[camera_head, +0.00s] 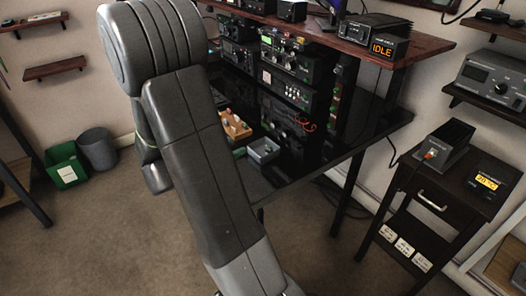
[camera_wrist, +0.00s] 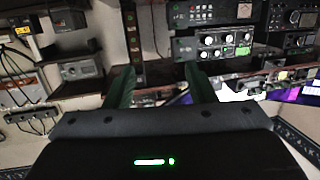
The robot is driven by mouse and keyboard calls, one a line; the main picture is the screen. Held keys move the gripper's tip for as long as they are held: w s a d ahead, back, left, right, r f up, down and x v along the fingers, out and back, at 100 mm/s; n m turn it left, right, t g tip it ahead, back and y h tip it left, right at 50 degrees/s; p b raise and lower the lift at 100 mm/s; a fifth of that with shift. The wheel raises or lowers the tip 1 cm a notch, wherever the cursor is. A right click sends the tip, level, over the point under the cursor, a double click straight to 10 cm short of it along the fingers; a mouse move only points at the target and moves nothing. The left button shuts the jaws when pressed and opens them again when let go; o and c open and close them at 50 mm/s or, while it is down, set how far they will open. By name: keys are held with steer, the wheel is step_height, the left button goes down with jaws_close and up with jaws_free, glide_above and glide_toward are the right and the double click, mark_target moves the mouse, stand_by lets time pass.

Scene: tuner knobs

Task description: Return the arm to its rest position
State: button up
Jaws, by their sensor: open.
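My gripper (camera_wrist: 160,84) shows in the wrist view with two dark green fingers apart and nothing between them. My grey arm (camera_head: 200,150) crosses the head view from the top left to the bottom centre, folded at the large joint near the top. The gripper end is not visible in the head view. In the wrist view, a dark radio unit with pale knobs (camera_wrist: 212,40) lies beyond the fingers, apart from them.
A black desk (camera_head: 345,140) holds stacked radio units (camera_head: 285,90), a wooden tray (camera_head: 235,125) and a grey bin (camera_head: 263,151). Green (camera_head: 66,168) and grey (camera_head: 97,149) bins stand at left. Carpet (camera_head: 110,240) is clear at lower left.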

steer(key=r+p+x, duration=0.1)
steer(key=r+x, duration=0.1)
steer(key=x, duration=1.1)
steer(key=shift+w+d+r, duration=0.15)
steer(key=shift+w+d, duration=0.15)
steer(key=shift+w, duration=0.05)
